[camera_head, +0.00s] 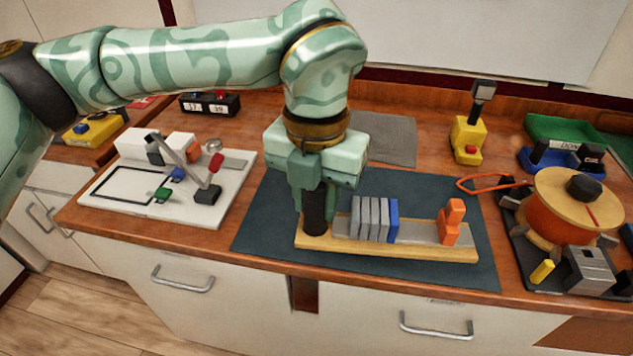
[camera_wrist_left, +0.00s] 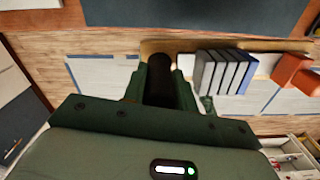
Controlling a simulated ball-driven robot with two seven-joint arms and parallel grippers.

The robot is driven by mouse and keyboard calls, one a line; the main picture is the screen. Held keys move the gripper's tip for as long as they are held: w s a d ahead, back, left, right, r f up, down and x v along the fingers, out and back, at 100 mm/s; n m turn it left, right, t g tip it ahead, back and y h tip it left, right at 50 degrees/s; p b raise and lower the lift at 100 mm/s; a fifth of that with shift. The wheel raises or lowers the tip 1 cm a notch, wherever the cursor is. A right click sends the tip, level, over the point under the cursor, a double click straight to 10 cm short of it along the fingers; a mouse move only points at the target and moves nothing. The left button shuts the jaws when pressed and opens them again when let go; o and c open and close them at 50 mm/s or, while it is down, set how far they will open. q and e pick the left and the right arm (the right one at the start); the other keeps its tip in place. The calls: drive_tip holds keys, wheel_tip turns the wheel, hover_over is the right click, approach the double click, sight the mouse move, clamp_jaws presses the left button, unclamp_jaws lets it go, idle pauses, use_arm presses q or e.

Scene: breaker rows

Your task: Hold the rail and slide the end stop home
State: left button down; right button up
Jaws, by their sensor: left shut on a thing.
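The rail (camera_head: 418,233) is a grey strip on a light wooden base (camera_head: 350,246), lying on a dark mat. Several grey breakers (camera_head: 370,218) and one blue breaker (camera_head: 392,220) stand side by side on it. The orange end stop (camera_head: 450,222) stands near the right end, apart from the blue breaker; it also shows in the left wrist view (camera_wrist_left: 290,70). My left gripper (camera_head: 312,190) points down and is shut on a black upright handle (camera_head: 314,215) at the base's left end. The handle is between the fingers in the left wrist view (camera_wrist_left: 159,75). My right gripper is out of view.
A white board with a lever (camera_head: 200,205) lies to the left. A large orange and wooden drum (camera_head: 570,215) and a grey block (camera_head: 590,270) stand at the right. A yellow stand (camera_head: 467,140) is behind. The dark mat (camera_head: 265,235) has bare room around the base.

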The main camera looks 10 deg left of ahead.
use_arm(q)
drive_tip(key=shift+s+r, duration=0.1)
drive_tip(key=shift+s, duration=0.05)
